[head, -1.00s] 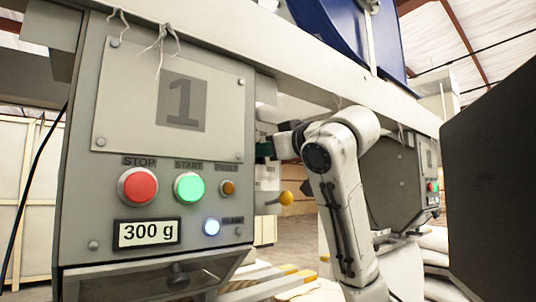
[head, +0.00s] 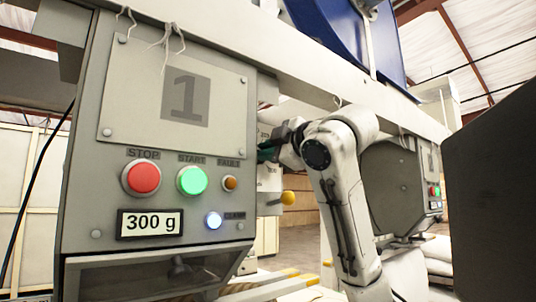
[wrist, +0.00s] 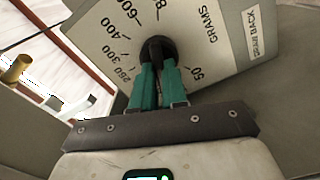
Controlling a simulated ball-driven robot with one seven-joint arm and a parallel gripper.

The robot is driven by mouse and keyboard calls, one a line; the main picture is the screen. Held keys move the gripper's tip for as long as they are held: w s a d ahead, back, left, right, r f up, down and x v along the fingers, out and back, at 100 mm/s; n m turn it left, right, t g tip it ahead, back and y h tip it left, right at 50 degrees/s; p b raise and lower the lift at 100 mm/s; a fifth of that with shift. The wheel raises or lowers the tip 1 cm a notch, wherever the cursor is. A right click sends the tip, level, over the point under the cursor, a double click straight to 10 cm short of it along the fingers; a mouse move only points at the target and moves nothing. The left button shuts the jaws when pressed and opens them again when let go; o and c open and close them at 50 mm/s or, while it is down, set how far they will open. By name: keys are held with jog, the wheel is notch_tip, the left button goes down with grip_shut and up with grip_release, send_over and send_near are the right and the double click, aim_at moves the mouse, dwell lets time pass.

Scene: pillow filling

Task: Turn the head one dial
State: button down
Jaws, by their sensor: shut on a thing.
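In the wrist view the dial plate (wrist: 190,32) carries printed numbers and the word GRAMS. My gripper (wrist: 157,68), with green fingers, is shut on the black dial knob (wrist: 157,48) at its middle. The fingers hide part of the knob, so its pointer cannot be read. In the head view the head one panel (head: 160,110) bears a large 1, and its display (head: 150,223) reads 300 g. My gripper (head: 264,152) is at the panel's right side, where the dial face is turned out of sight.
The panel front has a red STOP button (head: 142,178), a green START button (head: 191,181) and a lit blue-white lamp (head: 213,221). A second panel (head: 400,185) stands behind my arm at the right.

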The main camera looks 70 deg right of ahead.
jog(key=shift+f+n+b, duration=0.2)
jog(key=shift+n+b, duration=0.15)
jog(key=shift+n, duration=2.2)
jog(key=shift+f+n+b, duration=0.2)
jog(key=shift+n+b, duration=0.15)
jog(key=shift+n, duration=2.2)
jog(key=c, duration=1.2)
grip_release()
jog(key=shift+o, duration=0.2)
jog(key=b+v, duration=0.3)
jog(key=v, duration=0.7)
jog(key=shift+s+a, duration=0.2)
jog(key=shift+s, duration=0.15)
